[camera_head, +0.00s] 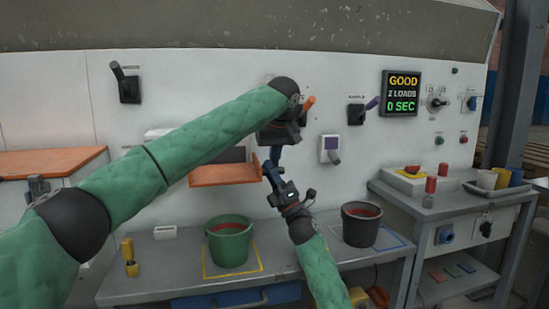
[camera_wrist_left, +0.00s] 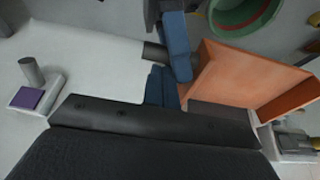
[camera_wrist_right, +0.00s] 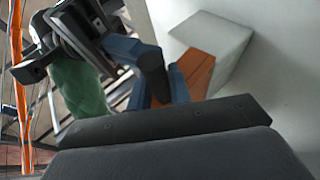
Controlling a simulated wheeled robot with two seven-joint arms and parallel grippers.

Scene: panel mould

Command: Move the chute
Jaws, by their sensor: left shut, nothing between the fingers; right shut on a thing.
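The orange chute (camera_head: 225,174) sticks out from the white panel, above and behind the green bucket (camera_head: 229,243). It also shows in the left wrist view (camera_wrist_left: 250,75) and partly in the right wrist view (camera_wrist_right: 198,70). My right gripper (camera_head: 270,170) is at the chute's right end, shut on its dark handle (camera_wrist_left: 155,51). My left gripper (camera_head: 275,156) is shut and empty, just above and beside the right gripper's fingers. In the head view the grippers largely hide the handle.
A dark bucket (camera_head: 361,224) stands right of my right arm on the grey bench (camera_head: 180,284). Both buckets hold red stuff. The display (camera_head: 402,93) reads GOOD, 2 LOADS, 0 SEC.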

